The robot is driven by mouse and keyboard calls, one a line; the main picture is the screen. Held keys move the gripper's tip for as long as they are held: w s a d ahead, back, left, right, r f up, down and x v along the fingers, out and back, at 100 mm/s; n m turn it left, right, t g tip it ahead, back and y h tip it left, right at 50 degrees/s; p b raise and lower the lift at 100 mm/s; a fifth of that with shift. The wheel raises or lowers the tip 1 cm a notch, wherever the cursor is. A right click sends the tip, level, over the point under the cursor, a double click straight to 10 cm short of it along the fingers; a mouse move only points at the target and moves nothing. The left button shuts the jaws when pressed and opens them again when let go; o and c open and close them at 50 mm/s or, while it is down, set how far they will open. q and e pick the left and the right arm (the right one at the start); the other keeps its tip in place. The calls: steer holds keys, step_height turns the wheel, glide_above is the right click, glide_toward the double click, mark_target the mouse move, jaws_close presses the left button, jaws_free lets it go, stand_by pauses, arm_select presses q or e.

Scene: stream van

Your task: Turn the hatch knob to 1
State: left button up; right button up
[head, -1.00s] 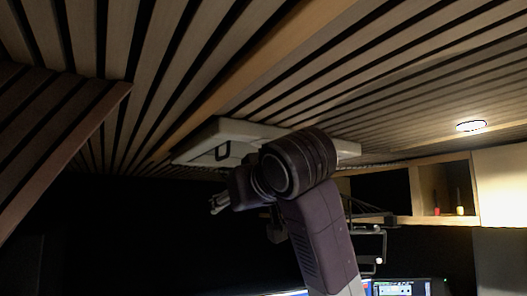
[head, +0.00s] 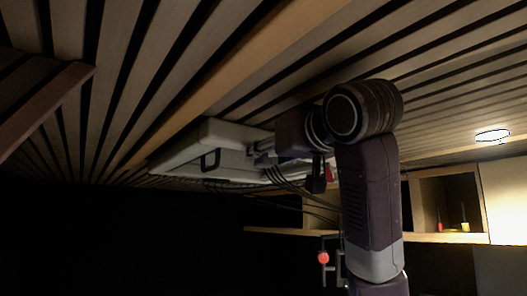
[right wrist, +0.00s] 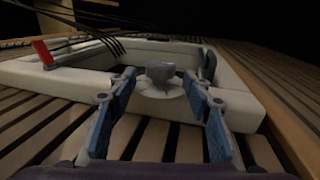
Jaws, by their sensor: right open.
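The pale roof hatch (head: 185,160) is set in the slatted ceiling, left of my right arm in the head view. In the right wrist view its raised frame (right wrist: 240,108) surrounds a grey knob (right wrist: 161,72) on a round pale base. My right gripper (head: 256,154) is at the hatch, pointing left. In the wrist view my right gripper (right wrist: 160,90) is open, with its blue-padded fingers on either side of the knob and a gap to each side. The knob is hidden in the head view, and no number marks are readable. My left gripper is out of view.
A black handle (head: 210,160) is on the hatch, and a red lever (right wrist: 42,52) is at its frame. Dark cables (head: 290,185) hang close below my gripper. A shelf (head: 445,200) and a round lamp (head: 492,135) are at right. The lower left is dark.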

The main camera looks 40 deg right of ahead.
mark_target(267, 159)
steer(key=x, duration=0.3)
steer(key=shift+w+d+f+p, duration=0.15)
steer(key=shift+w+f+p, duration=0.1)
steer(key=shift+p, duration=0.1)
steer(key=shift+w+r, duration=0.1)
steer(key=shift+w, duration=0.1)
steer(key=shift+s, duration=0.25)
steer(key=c, duration=0.4)
steer(key=shift+c, duration=1.1)
steer(key=c, duration=0.5)
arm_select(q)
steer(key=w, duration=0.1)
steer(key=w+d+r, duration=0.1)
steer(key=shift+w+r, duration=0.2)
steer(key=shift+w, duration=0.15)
arm_select(e)
steer(key=shift+c, duration=0.3)
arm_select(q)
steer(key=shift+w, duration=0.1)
